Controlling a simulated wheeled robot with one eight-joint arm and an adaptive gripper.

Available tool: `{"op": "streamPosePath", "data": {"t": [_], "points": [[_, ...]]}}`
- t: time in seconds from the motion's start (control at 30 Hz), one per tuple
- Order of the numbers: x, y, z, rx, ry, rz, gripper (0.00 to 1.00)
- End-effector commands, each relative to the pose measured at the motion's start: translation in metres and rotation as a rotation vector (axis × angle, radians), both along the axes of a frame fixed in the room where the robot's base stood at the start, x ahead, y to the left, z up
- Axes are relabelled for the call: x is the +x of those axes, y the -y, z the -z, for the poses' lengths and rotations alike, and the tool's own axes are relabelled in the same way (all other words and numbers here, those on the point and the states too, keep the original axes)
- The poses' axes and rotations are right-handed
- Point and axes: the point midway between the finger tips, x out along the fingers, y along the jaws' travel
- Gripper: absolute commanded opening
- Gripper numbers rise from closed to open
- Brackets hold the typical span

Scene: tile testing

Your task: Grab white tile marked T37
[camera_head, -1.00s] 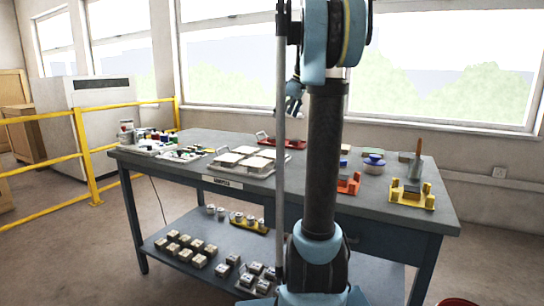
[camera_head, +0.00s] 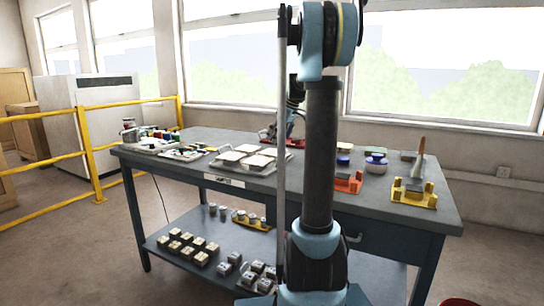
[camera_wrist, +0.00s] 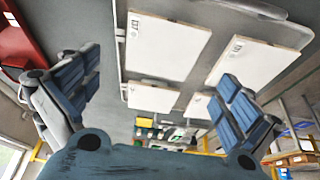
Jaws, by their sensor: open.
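White square tiles (camera_head: 258,162) sit on a pale tray (camera_head: 264,172) on the table; their marks are too small to read in the head view. In the wrist view, one large white tile (camera_wrist: 168,50) at upper centre has a small dark sideways mark that seems to read T37. Another marked white tile (camera_wrist: 258,48) is to its right, its mark unclear, and two more tiles show below. My gripper (camera_wrist: 158,78) is open and empty, its blue-padded fingers apart on either side of the view. In the head view it is mostly hidden behind my arm.
A red tray (camera_wrist: 20,40) lies at the wrist view's left edge. On the table, orange (camera_head: 348,182) and yellow (camera_head: 414,193) holders stand to the right, and small coloured items to the left. The lower shelf (camera_head: 178,268) holds several small blocks.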

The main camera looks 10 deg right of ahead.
Motion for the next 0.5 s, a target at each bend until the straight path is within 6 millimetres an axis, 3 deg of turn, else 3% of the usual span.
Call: {"op": "streamPosePath", "data": {"t": [0.5], "points": [[0.01,-0.014,0.049,0.0,0.0,-0.001,1.0]]}}
